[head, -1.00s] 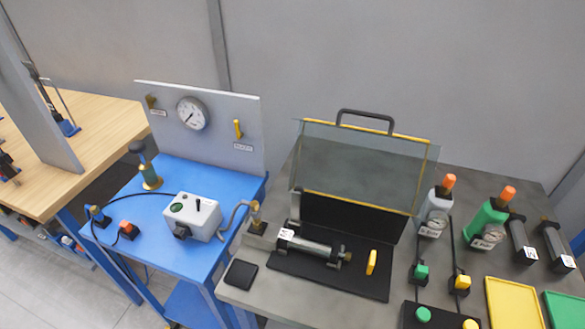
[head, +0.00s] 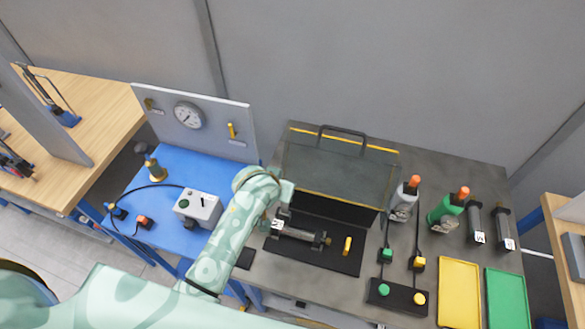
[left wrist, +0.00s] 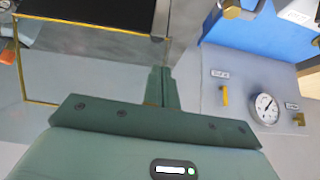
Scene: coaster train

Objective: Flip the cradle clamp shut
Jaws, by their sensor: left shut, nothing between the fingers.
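A grey cylinder (head: 298,233) lies in the cradle on a black base (head: 345,265), with a brass fitting at its right end. A yellow lever (head: 347,246), likely the clamp's handle, stands up just right of that end, apart from the cylinder. My left gripper (head: 286,192) is above and behind the cylinder's left end, in front of the clear guard. In the left wrist view its fingers (left wrist: 161,88) are together and empty. The lever does not show in the left wrist view. My right gripper is not in view.
A clear guard with yellow edges (head: 340,172) stands raised behind the cradle. A blue bench (head: 165,205) with a gauge panel (head: 235,115) is at left.

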